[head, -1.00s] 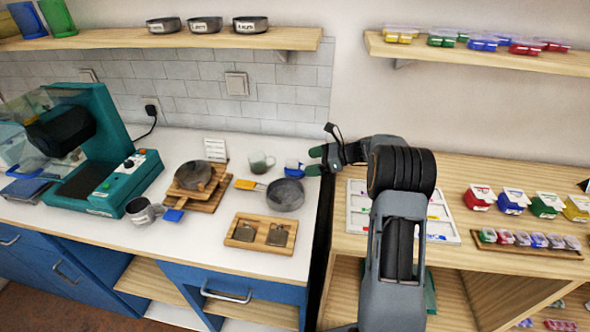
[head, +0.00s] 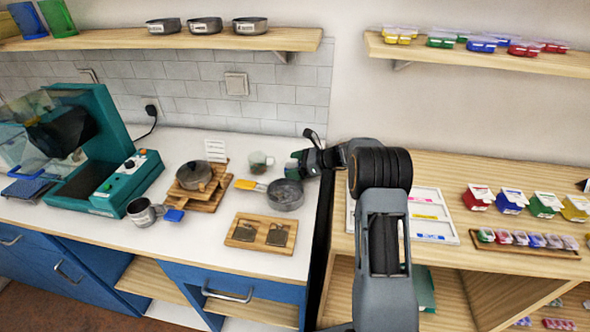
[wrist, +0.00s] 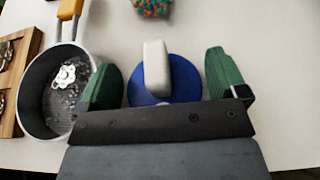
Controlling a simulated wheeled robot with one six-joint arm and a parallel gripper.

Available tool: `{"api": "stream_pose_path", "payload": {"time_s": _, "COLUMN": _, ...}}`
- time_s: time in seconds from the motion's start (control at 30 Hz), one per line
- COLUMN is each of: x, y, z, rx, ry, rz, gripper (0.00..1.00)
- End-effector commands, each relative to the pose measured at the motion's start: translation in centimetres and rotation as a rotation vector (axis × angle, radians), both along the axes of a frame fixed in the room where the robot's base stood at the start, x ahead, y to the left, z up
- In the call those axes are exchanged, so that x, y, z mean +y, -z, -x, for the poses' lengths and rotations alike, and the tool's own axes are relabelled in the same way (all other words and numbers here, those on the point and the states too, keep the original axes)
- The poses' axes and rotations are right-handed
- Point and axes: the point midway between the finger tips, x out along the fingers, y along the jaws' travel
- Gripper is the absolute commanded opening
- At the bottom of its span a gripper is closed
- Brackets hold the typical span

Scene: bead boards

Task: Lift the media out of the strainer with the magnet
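The strainer (head: 285,205), a round grey pan with a yellow handle, stands on the white counter. In the wrist view the strainer (wrist: 40,115) is at the left, with a shiny silver piece (wrist: 64,75) and small clear bits inside. The magnet (wrist: 183,78), a blue round base with a pale upright grip, stands between my green fingers in the wrist view. My gripper (wrist: 163,82) is open around it, with gaps between the fingers and the pale grip. In the head view my gripper (head: 300,165) is right behind the strainer and hides the magnet.
A wooden tray (head: 240,243) lies in front, and stacked wooden boards (head: 207,202) with a grey pan are to the left. A multi-coloured clump (wrist: 152,7) shows at the wrist view's top.

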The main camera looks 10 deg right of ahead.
Motion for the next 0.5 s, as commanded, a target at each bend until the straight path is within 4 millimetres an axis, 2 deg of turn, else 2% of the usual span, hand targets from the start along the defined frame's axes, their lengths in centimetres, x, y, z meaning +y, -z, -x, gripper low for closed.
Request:
{"api": "stream_pose_path", "payload": {"time_s": 0.07, "x": -0.02, "y": -0.01, "z": 0.01, "rx": 0.000, "ry": 0.000, "rz": 0.000, "gripper": 0.84}}
{"api": "stream_pose_path", "payload": {"time_s": 0.4, "x": -0.03, "y": -0.01, "z": 0.02, "rx": 0.000, "ry": 0.000, "rz": 0.000, "gripper": 0.51}}
{"api": "stream_pose_path", "payload": {"time_s": 0.5, "x": -0.03, "y": -0.07, "z": 0.01, "rx": -0.001, "ry": 0.000, "rz": -0.001, "gripper": 0.49}}
